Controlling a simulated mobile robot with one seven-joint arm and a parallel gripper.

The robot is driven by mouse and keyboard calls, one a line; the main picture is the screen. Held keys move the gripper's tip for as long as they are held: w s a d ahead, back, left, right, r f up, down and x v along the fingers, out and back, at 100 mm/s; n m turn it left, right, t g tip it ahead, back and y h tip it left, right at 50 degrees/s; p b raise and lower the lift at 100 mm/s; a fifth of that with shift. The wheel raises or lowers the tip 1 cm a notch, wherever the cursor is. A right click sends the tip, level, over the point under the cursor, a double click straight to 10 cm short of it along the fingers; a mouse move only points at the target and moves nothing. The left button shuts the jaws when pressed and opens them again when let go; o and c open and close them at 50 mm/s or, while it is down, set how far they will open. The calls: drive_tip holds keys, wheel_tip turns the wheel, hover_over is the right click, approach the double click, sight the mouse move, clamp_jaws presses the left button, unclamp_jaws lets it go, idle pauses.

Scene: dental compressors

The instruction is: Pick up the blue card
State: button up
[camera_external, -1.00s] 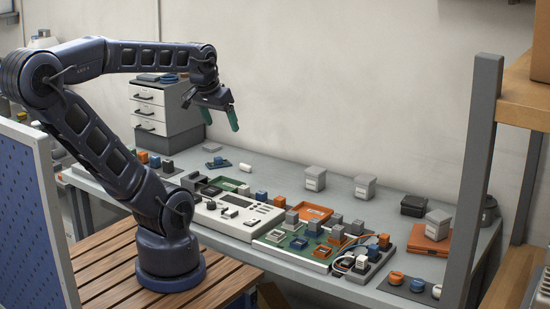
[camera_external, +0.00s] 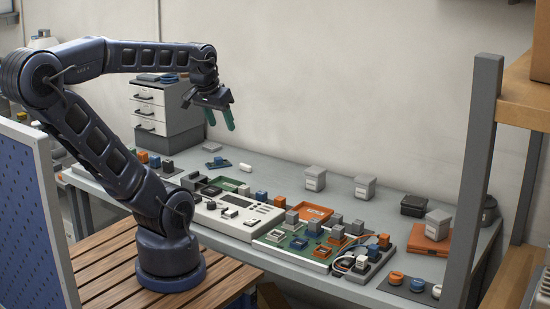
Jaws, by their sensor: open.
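A small dark blue-green flat card (camera_external: 217,163) with a small blue piece on it lies on the grey bench, left of a white cylinder. It is the likeliest blue card, but it is too small to be sure. My gripper (camera_external: 221,117) is open and empty, with two green-tipped fingers pointing down. It hangs in the air above the back left of the bench, well above the card. Nothing is between the fingers.
A white drawer unit (camera_external: 164,110) stands at the back left. A white control panel (camera_external: 238,215) and a tray of coloured blocks (camera_external: 310,245) fill the bench front. Grey boxes (camera_external: 315,178) stand behind. A grey post (camera_external: 474,180) rises at the right.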

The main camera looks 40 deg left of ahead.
drive_tip(key=shift+w, duration=0.1)
drive_tip(key=w+a+r+n+g, duration=0.1)
drive_tip(key=w+a+n, duration=0.15)
drive_tip(key=w, duration=0.45)
drive_tip(key=w+a+r+n, duration=0.1)
drive_tip(key=w+a, duration=0.2)
drive_tip(key=w, duration=0.4)
drive_tip(key=n+g, duration=0.4)
drive_tip(key=n, duration=0.4)
hover_over(218, 158)
wheel_tip(218, 158, down, 25)
wheel_tip(218, 158, down, 10)
drive_tip(key=shift+r, duration=0.1)
drive_tip(key=shift+d, duration=0.1)
drive_tip(key=shift+c, duration=0.2)
